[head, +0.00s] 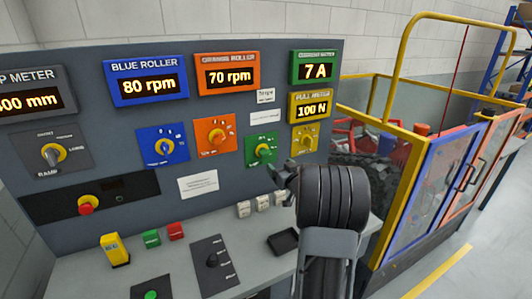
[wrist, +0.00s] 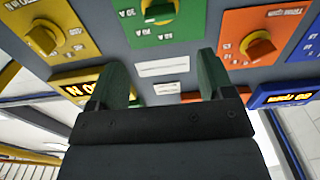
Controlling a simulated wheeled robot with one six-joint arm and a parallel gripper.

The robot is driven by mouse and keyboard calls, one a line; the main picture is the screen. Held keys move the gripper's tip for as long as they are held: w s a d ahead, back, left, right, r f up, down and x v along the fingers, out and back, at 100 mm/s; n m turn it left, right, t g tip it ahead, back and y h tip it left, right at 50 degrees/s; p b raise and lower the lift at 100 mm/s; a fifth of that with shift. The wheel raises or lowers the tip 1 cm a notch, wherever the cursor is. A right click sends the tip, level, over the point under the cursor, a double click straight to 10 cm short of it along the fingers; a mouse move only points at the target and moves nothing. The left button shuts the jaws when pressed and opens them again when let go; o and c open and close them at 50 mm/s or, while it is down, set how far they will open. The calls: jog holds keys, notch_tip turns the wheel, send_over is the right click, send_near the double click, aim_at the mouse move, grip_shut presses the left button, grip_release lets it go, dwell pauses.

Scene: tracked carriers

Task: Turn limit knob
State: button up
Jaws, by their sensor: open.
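Which knob is the limit knob cannot be read. A green plate with a green-and-yellow knob (head: 264,151) is closest to my gripper (head: 280,176); its knob also shows at the top of the wrist view (wrist: 159,10). A yellow knob (head: 304,153) on a yellow plate sits right of it, and an orange-plate knob (head: 216,138) sits left. In the wrist view, turned upside down, the yellow knob (wrist: 43,38) is left and the orange one (wrist: 259,46) right. My gripper's fingers (wrist: 160,70) are apart and empty, short of the panel. My arm hides part of the lower panel.
A blue-plate knob (head: 162,147) and a yellow-black selector (head: 54,153) are further left. A red stop button (head: 85,204) sits below. The desk (head: 130,276) carries a yellow box, green and red blocks, a black tray (head: 283,241) and a lever plate. A yellow-railed machine (head: 405,180) stands right.

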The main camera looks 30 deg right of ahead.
aim_at(267, 154)
jog(key=w+p, duration=0.1)
jog(key=w, duration=0.2)
jog(key=w+d+p, duration=0.1)
jog(key=w, duration=0.7)
jog(key=shift+w+d+p, duration=0.25)
jog(key=shift+p, duration=0.15)
jog(key=shift+c, duration=0.2)
jog(key=c, duration=0.9)
jog(key=shift+f, duration=0.1)
